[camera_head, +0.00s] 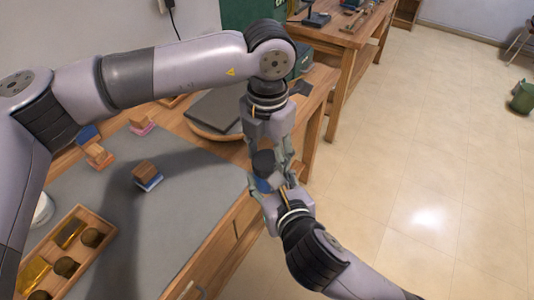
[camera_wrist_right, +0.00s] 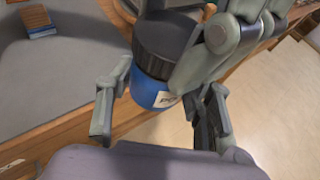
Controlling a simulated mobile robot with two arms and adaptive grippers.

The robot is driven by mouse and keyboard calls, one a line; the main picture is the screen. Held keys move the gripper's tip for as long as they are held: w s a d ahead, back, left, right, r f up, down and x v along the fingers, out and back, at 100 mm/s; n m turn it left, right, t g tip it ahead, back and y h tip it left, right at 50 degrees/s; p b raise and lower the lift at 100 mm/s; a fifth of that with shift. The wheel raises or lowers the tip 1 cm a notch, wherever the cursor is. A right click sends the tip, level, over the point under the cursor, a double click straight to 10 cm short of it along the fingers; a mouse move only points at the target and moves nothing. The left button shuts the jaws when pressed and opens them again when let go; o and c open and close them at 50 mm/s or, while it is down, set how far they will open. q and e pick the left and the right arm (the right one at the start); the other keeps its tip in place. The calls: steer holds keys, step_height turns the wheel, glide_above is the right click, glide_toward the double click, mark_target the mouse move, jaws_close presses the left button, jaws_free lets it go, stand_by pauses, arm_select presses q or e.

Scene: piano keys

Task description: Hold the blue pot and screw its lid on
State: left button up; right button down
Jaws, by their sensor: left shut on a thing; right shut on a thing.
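The blue pot (camera_head: 267,184) is held above the table's right edge, with a white label showing in the right wrist view (camera_wrist_right: 150,93). Its black lid (camera_head: 263,161) sits on top of the pot, roughly in line with it; it also shows in the right wrist view (camera_wrist_right: 165,42). How far it is threaded cannot be told. My right gripper (camera_head: 270,187) comes from below and is shut on the pot. My left gripper (camera_head: 272,163) comes from above and is shut on the lid; its fingers partly hide the lid's right side in the right wrist view.
The grey-topped table (camera_head: 190,230) carries small block stacks (camera_head: 147,175), a wooden tray (camera_head: 75,235) and a dark flat board (camera_head: 215,112). Another wooden table (camera_head: 345,35) stands behind. Open floor (camera_head: 430,170) lies to the right.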

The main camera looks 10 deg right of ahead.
arm_select(q)
steer(key=m, duration=1.3)
steer(key=o, duration=1.3)
steer(key=shift+r, duration=2.25)
steer(key=shift+c, duration=0.4)
